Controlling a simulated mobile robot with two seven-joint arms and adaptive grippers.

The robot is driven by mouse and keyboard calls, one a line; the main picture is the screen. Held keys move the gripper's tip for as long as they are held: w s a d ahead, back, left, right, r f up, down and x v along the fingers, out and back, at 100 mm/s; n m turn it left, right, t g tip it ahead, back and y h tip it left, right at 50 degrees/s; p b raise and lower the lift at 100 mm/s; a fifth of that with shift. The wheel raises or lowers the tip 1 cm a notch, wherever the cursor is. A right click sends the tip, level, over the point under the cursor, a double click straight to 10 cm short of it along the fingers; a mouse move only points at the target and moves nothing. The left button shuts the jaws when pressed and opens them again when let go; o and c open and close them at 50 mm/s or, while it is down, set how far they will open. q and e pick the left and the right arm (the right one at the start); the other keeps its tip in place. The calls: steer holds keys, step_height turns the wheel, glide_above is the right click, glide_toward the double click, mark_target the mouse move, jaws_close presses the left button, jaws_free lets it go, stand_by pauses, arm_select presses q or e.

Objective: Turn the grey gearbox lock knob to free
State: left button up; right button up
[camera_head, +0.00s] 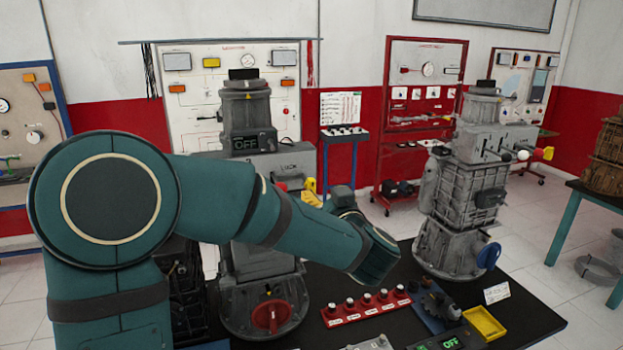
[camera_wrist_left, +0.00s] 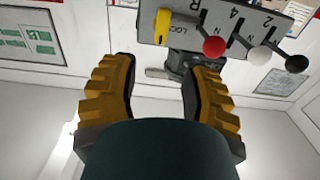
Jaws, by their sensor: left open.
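The yellow lock knob (camera_wrist_left: 162,26) shows at the top of the left wrist view, beside the letters "LOC" on a grey lever panel (camera_wrist_left: 226,22). Its grip stands upright in that view; I cannot read its setting. A red ball lever (camera_wrist_left: 214,47) is right beside it. The grey gearbox (camera_head: 285,162), with a "LOCK" label, stands behind my left arm in the head view. My left gripper (camera_wrist_left: 160,72) is open and empty, its orange-yellow fingers apart, below the knob and not around it. In the head view the gripper (camera_head: 311,190) is small and partly hidden. My right gripper does not show.
White (camera_wrist_left: 259,57) and black (camera_wrist_left: 297,63) ball levers follow on the panel. A second grey engine trainer (camera_head: 458,205) stands at right. A red switch strip (camera_head: 366,306) and a yellow tray (camera_head: 485,323) lie on the dark table (camera_head: 520,312).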

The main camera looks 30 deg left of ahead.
mark_target(313, 182)
arm_select(q)
steer(key=x, duration=0.9)
steer(key=shift+p, duration=0.4)
jaws_close()
